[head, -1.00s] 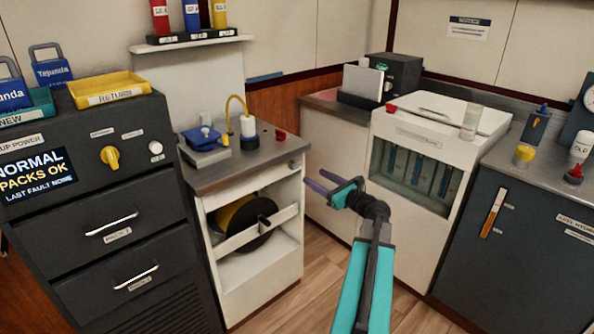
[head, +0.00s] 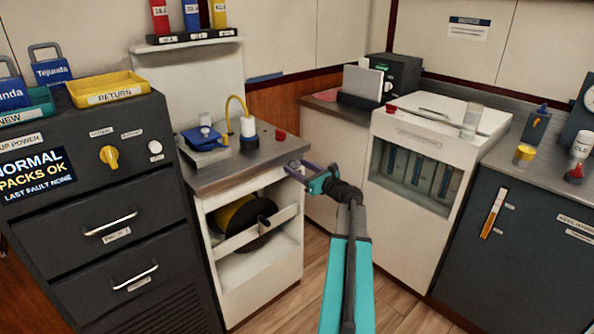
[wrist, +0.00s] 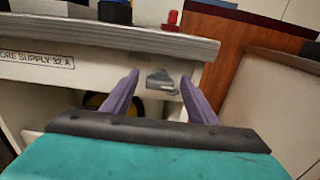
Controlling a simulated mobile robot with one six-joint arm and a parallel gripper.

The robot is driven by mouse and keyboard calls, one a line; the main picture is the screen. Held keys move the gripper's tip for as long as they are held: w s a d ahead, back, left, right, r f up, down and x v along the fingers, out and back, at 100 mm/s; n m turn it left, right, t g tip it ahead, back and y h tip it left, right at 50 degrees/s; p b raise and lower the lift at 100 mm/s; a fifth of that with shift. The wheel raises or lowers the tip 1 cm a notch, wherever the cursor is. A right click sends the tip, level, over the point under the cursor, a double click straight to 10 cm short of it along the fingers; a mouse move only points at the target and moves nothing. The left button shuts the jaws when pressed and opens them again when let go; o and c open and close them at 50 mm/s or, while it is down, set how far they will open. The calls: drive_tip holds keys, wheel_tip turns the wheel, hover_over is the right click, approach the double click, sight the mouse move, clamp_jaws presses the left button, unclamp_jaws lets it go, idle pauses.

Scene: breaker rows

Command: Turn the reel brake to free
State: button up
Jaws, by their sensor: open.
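A small grey knob (wrist: 158,80), likely the reel brake, is on the front of the white cabinet (head: 292,262), at the upper right under the grey worktop. My gripper (head: 297,170) is open at that corner and largely hides the knob in the head view. In the wrist view, the purple fingers of my gripper (wrist: 160,84) stand left and right of the knob, apart from it. A black and yellow reel (head: 243,221) sits in the open bay below, behind a white bar. Whether the fingertips reach the knob's depth is unclear.
A dark drawer cabinet (head: 85,205) stands left. A white glass-fronted unit (head: 430,140) stands right.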

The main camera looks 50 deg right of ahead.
drive_tip(key=shift+c, duration=0.3)
drive_tip(key=c, duration=1)
drive_tip(key=shift+a+f, duration=0.15)
drive_tip(key=shift+a, duration=0.05)
